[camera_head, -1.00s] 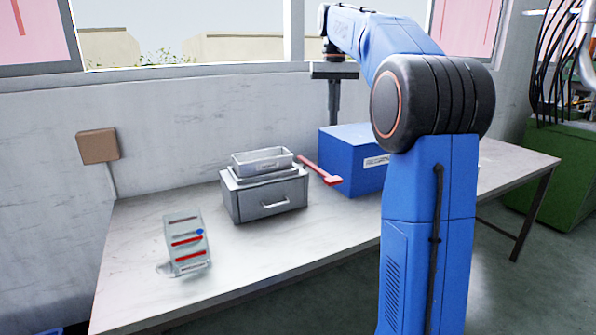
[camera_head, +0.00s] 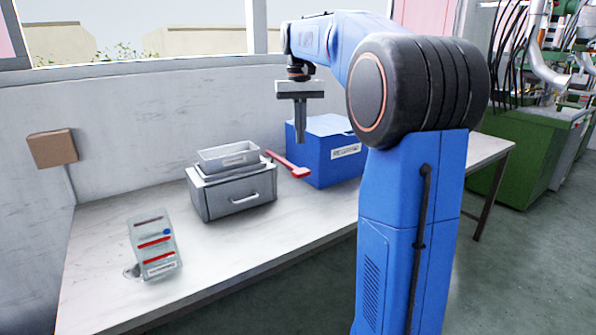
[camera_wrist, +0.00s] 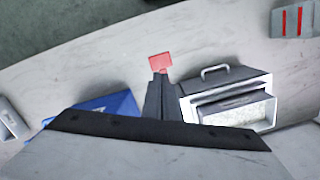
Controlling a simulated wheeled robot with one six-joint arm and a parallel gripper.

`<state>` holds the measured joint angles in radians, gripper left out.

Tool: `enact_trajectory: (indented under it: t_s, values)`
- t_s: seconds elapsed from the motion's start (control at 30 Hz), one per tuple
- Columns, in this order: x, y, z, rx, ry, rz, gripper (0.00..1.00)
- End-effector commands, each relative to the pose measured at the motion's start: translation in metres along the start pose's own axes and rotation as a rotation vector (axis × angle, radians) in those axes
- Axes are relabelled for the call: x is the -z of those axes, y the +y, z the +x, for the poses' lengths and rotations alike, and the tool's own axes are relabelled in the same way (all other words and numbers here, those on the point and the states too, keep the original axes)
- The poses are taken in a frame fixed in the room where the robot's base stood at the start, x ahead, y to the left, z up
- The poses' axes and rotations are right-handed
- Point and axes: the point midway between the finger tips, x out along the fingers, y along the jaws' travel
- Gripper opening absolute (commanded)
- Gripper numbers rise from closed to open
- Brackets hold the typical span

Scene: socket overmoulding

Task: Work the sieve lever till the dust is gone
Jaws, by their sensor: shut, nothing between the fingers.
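The sieve is a grey box (camera_head: 232,198) with a drawer handle and an open pale tray (camera_head: 228,157) on top. It stands on the bench; its tray (camera_wrist: 238,110) shows pale, speckled contents in the wrist view, but I cannot tell dust from granules. A red lever (camera_head: 288,164) sticks out from the sieve's right side and ends in a flat paddle. My gripper (camera_head: 300,138) is shut and empty, pointing down above the lever's paddle. In the wrist view the paddle (camera_wrist: 160,62) shows just beyond the fingertips, with no clear contact.
A blue labelled box (camera_head: 325,165) stands close to the right of the lever. A clear container with red stripes (camera_head: 153,245) stands front left on the bench (camera_head: 230,250). A brown box (camera_head: 52,148) is on the wall. The front of the bench is clear.

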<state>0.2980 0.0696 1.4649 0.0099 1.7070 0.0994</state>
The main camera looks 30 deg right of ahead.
Motion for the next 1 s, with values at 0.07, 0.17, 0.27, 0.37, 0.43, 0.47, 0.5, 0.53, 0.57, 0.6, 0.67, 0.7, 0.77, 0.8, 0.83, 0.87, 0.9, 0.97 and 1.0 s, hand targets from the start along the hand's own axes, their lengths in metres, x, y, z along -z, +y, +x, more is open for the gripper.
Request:
enact_trajectory:
  t_s: [0.07, 0.17, 0.27, 0.37, 0.43, 0.47, 0.5, 0.53, 0.57, 0.6, 0.67, 0.7, 0.77, 0.8, 0.83, 0.87, 0.9, 0.97, 1.0]
  values:
    - [-0.001, 0.0, 0.003, 0.0, 0.0, 0.0, 0.0]
    - [-0.001, 0.0, 0.003, 0.0, 0.0, 0.0, 0.0]
    - [-0.001, 0.0, 0.003, 0.0, 0.0, 0.0, 0.0]
    - [-0.001, 0.0, 0.003, 0.0, 0.0, 0.0, 0.0]
    - [-0.001, 0.0, 0.005, 0.0, 0.0, 0.0, 0.0]
    - [-0.001, 0.0, 0.006, 0.0, 0.0, 0.0, 0.0]
    - [-0.001, 0.0, 0.008, 0.0, 0.0, 0.0, 0.0]
    - [-0.001, 0.0, 0.01, 0.0, 0.0, 0.0, 0.0]
    - [-0.001, 0.0, 0.013, 0.0, -0.001, 0.0, 0.0]
    - [-0.001, 0.0, 0.017, 0.0, -0.002, 0.0, 0.0]
    - [-0.001, 0.0, 0.023, 0.0, -0.001, 0.0, 0.0]
    - [-0.002, 0.0, 0.028, 0.0, -0.002, 0.0, 0.0]
    - [-0.001, 0.0, 0.035, 0.0, -0.001, 0.0, 0.0]
    - [-0.001, 0.0, 0.04, 0.0, -0.001, 0.0, 0.0]
    - [-0.001, 0.0, 0.043, 0.0, -0.001, 0.0, 0.0]
    - [-0.001, 0.0, 0.046, 0.0, -0.001, 0.0, 0.0]
    - [-0.002, 0.0, 0.051, 0.0, -0.001, 0.0, 0.0]
    - [-0.001, 0.0, 0.056, 0.0, -0.001, 0.0, 0.0]
    - [-0.001, 0.0, 0.059, 0.0, -0.001, 0.0, 0.0]
